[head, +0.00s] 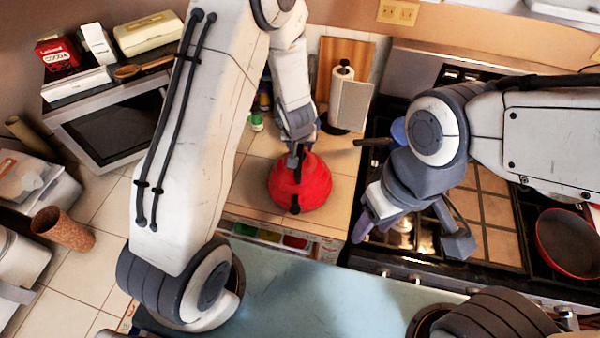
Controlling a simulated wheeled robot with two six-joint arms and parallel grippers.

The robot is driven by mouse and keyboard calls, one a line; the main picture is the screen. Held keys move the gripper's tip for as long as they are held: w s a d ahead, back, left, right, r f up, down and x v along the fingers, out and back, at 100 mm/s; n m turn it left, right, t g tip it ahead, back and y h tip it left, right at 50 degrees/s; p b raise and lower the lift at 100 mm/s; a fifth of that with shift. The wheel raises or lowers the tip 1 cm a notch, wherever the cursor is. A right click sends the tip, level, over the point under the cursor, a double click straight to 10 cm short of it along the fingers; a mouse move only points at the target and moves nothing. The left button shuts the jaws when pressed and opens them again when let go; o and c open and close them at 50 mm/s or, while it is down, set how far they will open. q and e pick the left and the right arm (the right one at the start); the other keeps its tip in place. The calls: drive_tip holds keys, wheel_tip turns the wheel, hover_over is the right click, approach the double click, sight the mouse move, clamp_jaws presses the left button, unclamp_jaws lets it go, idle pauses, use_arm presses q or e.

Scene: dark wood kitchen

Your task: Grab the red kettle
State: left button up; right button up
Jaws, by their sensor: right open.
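The red kettle (312,188) stands on the tiled counter, left of the stove. My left gripper (297,158) points down at the back of the kettle's top and overlaps it in the picture. Its fingers are small and partly hidden, so I cannot tell whether they are closed on the handle. My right gripper (412,238) is open and empty over the stove's front left part, to the right of the kettle and apart from it.
The stove (490,220) fills the right side, with a red pan (570,243) on it. A paper towel roll (342,95) and a wooden board (345,52) stand behind the kettle. A microwave (110,125) and a brown cup (62,228) are at left.

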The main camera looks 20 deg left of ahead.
use_arm(q)
clamp_jaws()
drive_tip(key=shift+s+f, duration=0.1)
drive_tip(key=shift+s, duration=0.05)
idle(0.9)
